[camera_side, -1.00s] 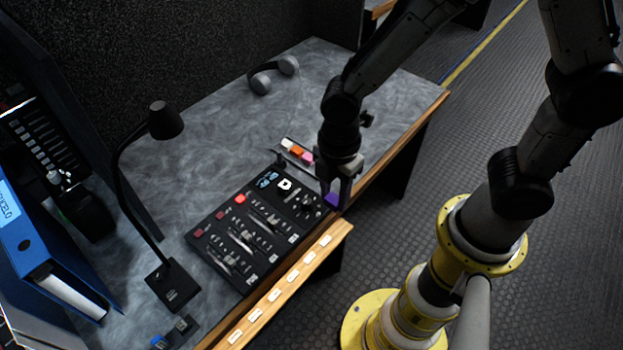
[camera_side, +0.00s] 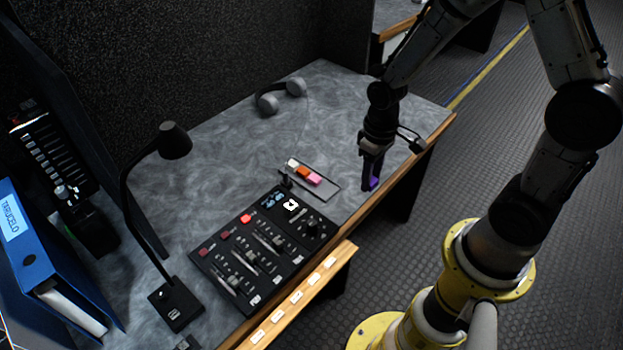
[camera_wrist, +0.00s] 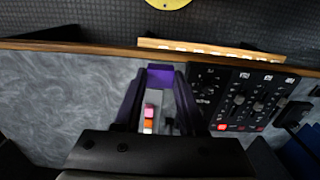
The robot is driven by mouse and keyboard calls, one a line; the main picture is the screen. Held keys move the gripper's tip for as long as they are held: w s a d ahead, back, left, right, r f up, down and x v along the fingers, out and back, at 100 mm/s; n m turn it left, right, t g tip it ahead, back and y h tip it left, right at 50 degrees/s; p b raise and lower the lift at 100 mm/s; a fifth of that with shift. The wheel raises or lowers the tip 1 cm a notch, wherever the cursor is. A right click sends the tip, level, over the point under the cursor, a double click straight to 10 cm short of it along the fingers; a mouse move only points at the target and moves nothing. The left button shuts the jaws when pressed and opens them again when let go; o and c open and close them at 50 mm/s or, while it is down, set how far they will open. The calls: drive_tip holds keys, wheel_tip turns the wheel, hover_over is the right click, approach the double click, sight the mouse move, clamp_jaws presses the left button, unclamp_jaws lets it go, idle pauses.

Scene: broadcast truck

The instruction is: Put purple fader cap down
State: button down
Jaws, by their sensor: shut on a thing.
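My gripper (camera_side: 371,178) is shut on the purple fader cap (camera_side: 374,183). It points down near the wood-edged front of the desk, to the right of the mixing console. In the wrist view the purple fader cap (camera_wrist: 160,75) shows between the fingertips of my gripper (camera_wrist: 158,80). I cannot tell whether the cap touches the desk. A narrow grey tray (camera_side: 326,189) lies left of my gripper, behind the console. It holds a white cap (camera_side: 293,164), an orange cap (camera_side: 303,171) and a pink cap (camera_side: 314,179).
The black mixing console (camera_side: 262,252) has raised faders and knobs. A black desk lamp (camera_side: 174,140), a blue binder (camera_side: 40,262) and grey headphones (camera_side: 281,95) stand around the grey desk (camera_side: 225,155). Desk surface behind and right of the tray is bare.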

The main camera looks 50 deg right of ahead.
drive_tip(key=w+d+f, duration=0.1)
drive_tip(key=w+f, duration=0.4)
drive_tip(key=w, duration=0.4)
hover_over(326, 190)
drive_tip(key=f, duration=0.2)
drive_tip(key=s+f, duration=0.1)
drive_tip(key=shift+f, duration=0.4)
drive_tip(key=shift+w+f, duration=0.5)
drive_tip(key=shift+f, duration=1.55)
drive_tip(key=shift+f, duration=0.15)
drive_tip(key=shift+c, duration=2.4)
unclamp_jaws()
